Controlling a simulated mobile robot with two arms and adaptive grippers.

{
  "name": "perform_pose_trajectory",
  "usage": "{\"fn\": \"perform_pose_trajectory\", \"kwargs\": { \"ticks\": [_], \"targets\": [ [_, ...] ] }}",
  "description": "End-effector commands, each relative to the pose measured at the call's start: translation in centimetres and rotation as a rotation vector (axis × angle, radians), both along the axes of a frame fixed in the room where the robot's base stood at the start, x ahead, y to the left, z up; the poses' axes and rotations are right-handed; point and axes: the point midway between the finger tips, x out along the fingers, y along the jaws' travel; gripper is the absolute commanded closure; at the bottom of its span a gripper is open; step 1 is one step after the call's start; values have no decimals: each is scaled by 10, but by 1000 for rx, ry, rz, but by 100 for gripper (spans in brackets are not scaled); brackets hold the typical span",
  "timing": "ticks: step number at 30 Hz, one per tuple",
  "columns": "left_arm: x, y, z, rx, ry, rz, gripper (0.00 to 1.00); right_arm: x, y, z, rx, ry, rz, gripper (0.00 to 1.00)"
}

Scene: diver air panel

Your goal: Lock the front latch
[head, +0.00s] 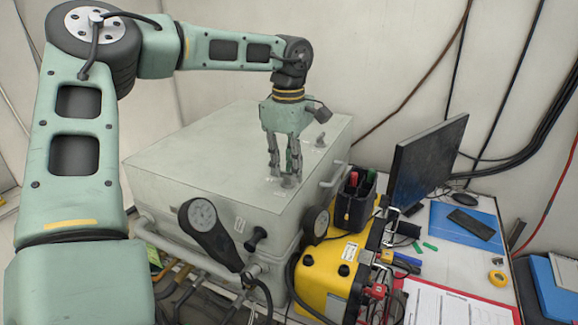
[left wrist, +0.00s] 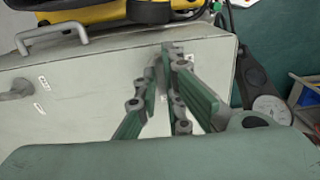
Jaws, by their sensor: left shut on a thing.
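The diver air panel is a pale grey box (head: 195,165) with a flat top. My left gripper (head: 281,176) reaches down from above onto the top near its front right part. Its fingers are closed on a small grey latch (head: 289,182), which I take to be the front latch. Most of the latch is hidden by the fingers. In the left wrist view the fingertips of my left gripper (left wrist: 168,56) meet at the latch, near the box edge. A second small grey latch (head: 321,141) stands farther back on the top and also shows in the wrist view (left wrist: 16,90). My right gripper is not seen.
A metal handle (head: 335,174) sticks out of the box's right side. A yellow case (head: 328,270), a black pen holder (head: 355,200) and a monitor (head: 428,160) crowd the right. The left part of the box top is clear.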

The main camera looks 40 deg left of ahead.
Motion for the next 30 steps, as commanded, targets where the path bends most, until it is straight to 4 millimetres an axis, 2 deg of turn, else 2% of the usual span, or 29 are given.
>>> {"fn": "perform_pose_trajectory", "kwargs": {
  "ticks": [5, 6, 12, 23, 26, 30],
  "targets": [
    [1, 2, 2, 5, -6, -1, 100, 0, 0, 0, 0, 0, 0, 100],
    [1, 2, 2, 5, -6, -1, 91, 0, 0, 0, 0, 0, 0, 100],
    [1, 1, 1, 3, -4, 0, 73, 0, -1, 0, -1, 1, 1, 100],
    [1, 0, 4, 2, -3, 1, 73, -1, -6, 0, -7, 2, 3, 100],
    [2, 0, 16, 2, -6, 1, 73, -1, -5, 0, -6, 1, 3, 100],
    [2, 1, 44, 3, -7, 2, 73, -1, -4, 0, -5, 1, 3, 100]
  ]
}}
